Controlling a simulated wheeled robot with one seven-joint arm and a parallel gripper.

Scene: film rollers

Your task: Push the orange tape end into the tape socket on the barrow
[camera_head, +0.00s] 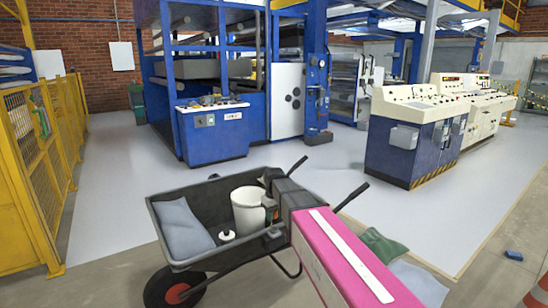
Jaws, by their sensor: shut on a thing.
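The barrow (190,262) is a dark grey wheelbarrow, standing upright in the foreground with its wheel at the lower left. My gripper (270,212) is small and dark at the end of my pink arm, over the right part of the tray, beside a white bucket (247,208). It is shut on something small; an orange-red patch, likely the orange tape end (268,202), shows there. The tape socket cannot be made out, and my wrist covers part of that side. Whether the tape end touches anything cannot be told.
A grey-blue sack (183,228) and a small white knobbed piece (227,236) lie in the tray. Green (384,246) and grey (420,282) sacks are right of my arm. A yellow fence (40,170) stands left, blue machines behind. The floor between is clear.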

